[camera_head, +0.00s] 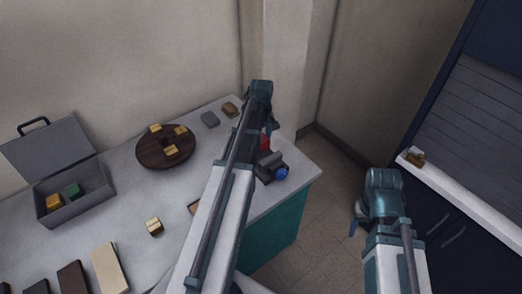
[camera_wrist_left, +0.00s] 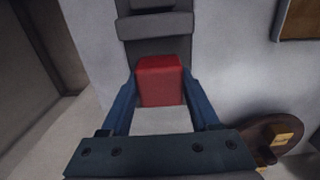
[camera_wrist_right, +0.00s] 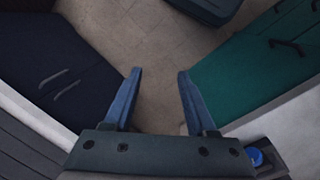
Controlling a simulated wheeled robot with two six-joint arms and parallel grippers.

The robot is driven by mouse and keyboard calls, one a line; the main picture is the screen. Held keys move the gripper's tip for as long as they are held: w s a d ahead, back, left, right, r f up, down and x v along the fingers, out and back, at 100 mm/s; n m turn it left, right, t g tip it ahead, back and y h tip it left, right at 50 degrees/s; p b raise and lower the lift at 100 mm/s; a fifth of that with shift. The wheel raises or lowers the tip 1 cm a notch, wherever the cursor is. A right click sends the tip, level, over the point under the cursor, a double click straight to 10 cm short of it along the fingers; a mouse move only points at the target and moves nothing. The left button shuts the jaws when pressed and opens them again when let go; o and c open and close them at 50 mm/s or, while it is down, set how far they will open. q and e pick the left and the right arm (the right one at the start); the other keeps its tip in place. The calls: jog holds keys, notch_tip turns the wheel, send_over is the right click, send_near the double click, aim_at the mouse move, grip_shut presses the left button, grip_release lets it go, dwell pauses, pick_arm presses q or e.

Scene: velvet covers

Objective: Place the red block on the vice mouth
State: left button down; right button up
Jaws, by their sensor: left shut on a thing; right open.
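The red block (camera_head: 265,142) is mostly hidden behind my left arm in the head view. In the left wrist view the red block (camera_wrist_left: 160,82) sits between the two blue fingers of my left gripper (camera_wrist_left: 160,76), which is shut on it. The dark grey vice (camera_head: 268,167) with a blue knob stands near the table's right corner. In the left wrist view the vice (camera_wrist_left: 155,25) lies just beyond the block; whether they touch I cannot tell. My right gripper (camera_wrist_right: 160,72) is open and empty over the floor, right of the table.
A round brown board (camera_head: 147,155) carries several yellow blocks. An open grey case (camera_head: 95,198) holds an orange and a green block. A loose yellow block (camera_head: 154,226) and several flat slabs lie on the table (camera_head: 135,200). A dark blue cabinet (camera_head: 470,200) stands at the right.

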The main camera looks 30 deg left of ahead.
aim_at(262, 137)
pick_arm(q)
jog(key=shift+w+a+r+p, duration=0.15)
jog(key=shift+w+r+p, duration=0.1)
jog(key=shift+r+p, duration=0.05)
pick_arm(e)
jog(key=shift+o, duration=1.2)
jog(key=shift+w+a+r, duration=0.1)
jog(key=shift+w+r, duration=0.1)
jog(key=shift+r, duration=0.1)
pick_arm(q)
notch_tip(262, 137, up, 3)
jog(key=p, duration=0.3)
jog(key=shift+s+r, duration=0.1)
jog(key=shift+s, duration=0.05)
pick_arm(e)
jog(key=shift+o, duration=0.8)
notch_tip(262, 137, up, 3)
jog(key=shift+s+r, duration=0.1)
pick_arm(q)
notch_tip(262, 137, down, 10)
jog(key=b, duration=1)
jog(key=shift+f, duration=0.25)
pick_arm(e)
notch_tip(262, 137, down, 11)
jog(key=shift+r, duration=0.2)
